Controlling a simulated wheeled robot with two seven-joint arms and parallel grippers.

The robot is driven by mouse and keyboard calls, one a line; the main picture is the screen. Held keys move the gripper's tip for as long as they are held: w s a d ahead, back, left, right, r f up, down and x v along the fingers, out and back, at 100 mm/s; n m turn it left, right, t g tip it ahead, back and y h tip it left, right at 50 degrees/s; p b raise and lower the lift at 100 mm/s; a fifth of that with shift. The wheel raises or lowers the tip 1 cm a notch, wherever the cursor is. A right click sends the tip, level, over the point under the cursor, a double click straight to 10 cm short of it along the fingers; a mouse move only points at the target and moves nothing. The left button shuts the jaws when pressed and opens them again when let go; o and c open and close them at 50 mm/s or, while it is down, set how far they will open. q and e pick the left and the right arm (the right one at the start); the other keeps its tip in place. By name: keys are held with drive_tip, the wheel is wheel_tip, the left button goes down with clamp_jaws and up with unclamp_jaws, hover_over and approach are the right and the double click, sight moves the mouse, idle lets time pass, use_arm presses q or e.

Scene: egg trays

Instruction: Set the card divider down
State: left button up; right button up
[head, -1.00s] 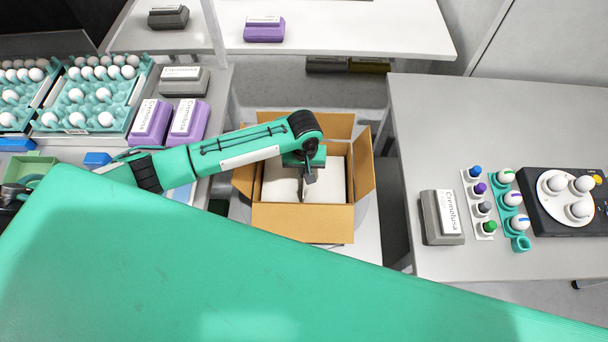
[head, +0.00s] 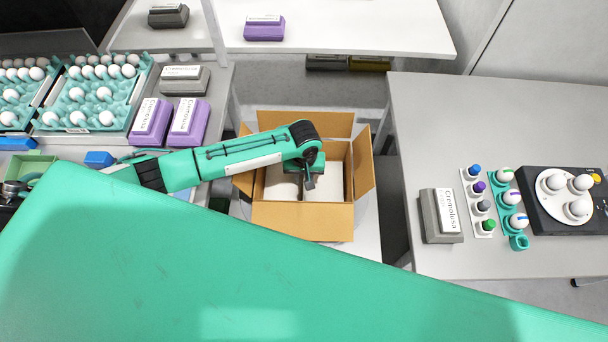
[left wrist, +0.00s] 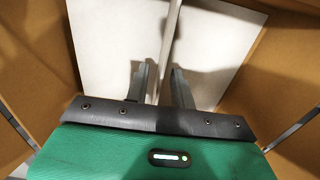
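The card divider (left wrist: 172,32) shows in the left wrist view as a thin pale upright strip, seen nearly edge-on. It stands inside the open cardboard box (head: 303,222), between two pale flat areas. My left gripper (left wrist: 161,80) is inside the box, pointing down. Its two dark fingers stand apart, one on each side of the divider, with gaps showing beside it. In the head view the left gripper (head: 308,184) is over the middle of the box and hides much of the divider. The divider's lower edge cannot be made out. My right gripper is not in view.
The box flaps (head: 363,163) are folded outward around the opening. Egg trays (head: 92,92) and purple cartons (head: 187,122) stand on the left table. On the right table are a grey carton (head: 441,215), egg holders and a black device (head: 540,222).

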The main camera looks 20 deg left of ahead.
use_arm(q)
drive_tip(key=shift+r, duration=0.1)
wheel_tip(320, 180, up, 12)
drive_tip(key=b, duration=0.1)
idle(0.4)
idle(0.4)
